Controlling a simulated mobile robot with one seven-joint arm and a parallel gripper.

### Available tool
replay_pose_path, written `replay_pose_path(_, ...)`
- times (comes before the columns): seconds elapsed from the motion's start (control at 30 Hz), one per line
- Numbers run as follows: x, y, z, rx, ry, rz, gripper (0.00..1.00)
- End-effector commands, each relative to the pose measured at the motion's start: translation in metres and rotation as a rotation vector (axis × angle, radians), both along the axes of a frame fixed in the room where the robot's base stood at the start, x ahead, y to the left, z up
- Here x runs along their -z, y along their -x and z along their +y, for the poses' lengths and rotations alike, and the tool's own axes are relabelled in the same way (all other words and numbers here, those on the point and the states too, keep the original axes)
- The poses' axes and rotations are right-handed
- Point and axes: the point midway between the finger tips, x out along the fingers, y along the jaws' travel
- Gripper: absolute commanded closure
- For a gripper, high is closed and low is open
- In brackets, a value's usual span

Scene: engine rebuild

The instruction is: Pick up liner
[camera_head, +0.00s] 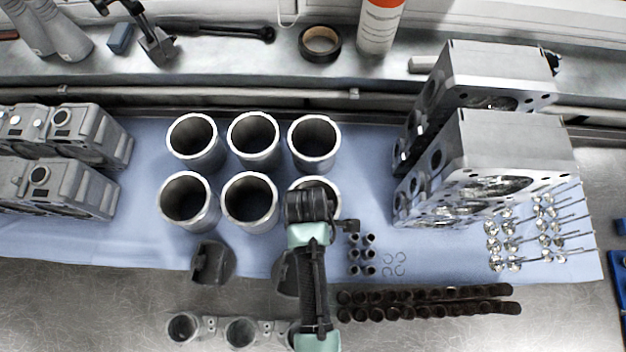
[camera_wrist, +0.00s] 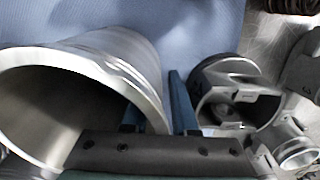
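Several grey metal cylinder liners stand upright in two rows on the blue mat. My gripper (camera_head: 312,206) is over the front right liner (camera_head: 313,183) and hides much of it in the head view. In the wrist view that liner (camera_wrist: 60,62) fills the left side, with its open rim facing the camera. My gripper's dark blue fingers (camera_wrist: 155,100) stand apart with the liner's wall between them, one inside the bore and one outside. They look open; whether either touches the wall is hard to tell. The fingertips are hidden in the head view.
A dark piston-like part (camera_wrist: 228,92) lies close to the outer finger. Small dark parts (camera_head: 362,255) and thin rings (camera_head: 394,264) lie right of the arm. Cylinder heads (camera_head: 515,150) stand at the right and grey castings (camera_head: 65,187) at the left.

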Motion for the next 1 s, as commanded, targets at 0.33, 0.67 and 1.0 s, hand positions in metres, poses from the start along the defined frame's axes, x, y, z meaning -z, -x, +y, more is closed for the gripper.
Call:
replay_pose_path(0.33,-0.0004,-0.0001,0.0000,0.000,0.000,0.000,1.00)
replay_pose_path(0.67,-0.0005,-0.0002,0.0000,0.000,0.000,0.000,1.00)
replay_pose_path(1.0,-0.0006,-0.0002,0.0000,0.000,0.000,0.000,1.00)
